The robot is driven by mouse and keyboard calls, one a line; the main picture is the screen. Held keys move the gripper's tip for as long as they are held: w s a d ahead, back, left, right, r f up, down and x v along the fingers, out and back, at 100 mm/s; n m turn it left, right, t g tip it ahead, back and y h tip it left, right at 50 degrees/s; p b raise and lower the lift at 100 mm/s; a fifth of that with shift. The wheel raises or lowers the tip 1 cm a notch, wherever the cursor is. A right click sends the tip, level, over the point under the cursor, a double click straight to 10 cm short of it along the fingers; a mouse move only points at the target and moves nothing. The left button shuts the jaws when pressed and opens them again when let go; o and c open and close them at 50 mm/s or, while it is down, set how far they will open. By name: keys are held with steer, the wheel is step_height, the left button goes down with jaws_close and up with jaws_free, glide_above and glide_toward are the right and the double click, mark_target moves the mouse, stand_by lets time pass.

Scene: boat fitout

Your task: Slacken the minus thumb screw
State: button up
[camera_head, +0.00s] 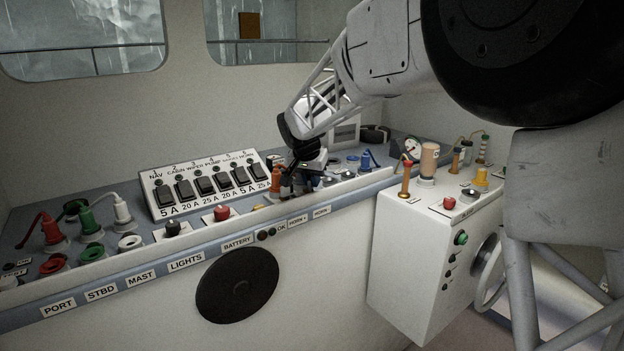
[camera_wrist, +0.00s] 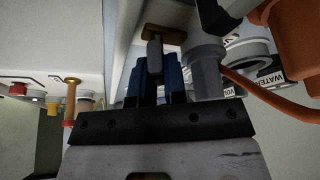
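My gripper (camera_head: 303,185) is low over the blue-edged console, beside the orange plug and near the HORN labels. In the wrist view its two dark blue fingers (camera_wrist: 156,82) are close together. A narrow grey piece (camera_wrist: 155,52) with a brass-coloured plate (camera_wrist: 165,33) at its far end lies in line with the gap between them. This may be the minus thumb screw, but I cannot read a minus mark beside it. In the head view my gripper hides that spot. I cannot tell whether the fingers touch the grey piece.
A grey cylinder (camera_wrist: 205,65) stands close right of the fingers, with an orange cable (camera_wrist: 250,92) and an orange plug (camera_wrist: 295,45) beyond. The orange plug (camera_head: 276,180) is left of my gripper in the head view. A switch panel (camera_head: 205,187) is farther left; a white box (camera_head: 410,260) is right.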

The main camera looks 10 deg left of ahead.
jaws_close()
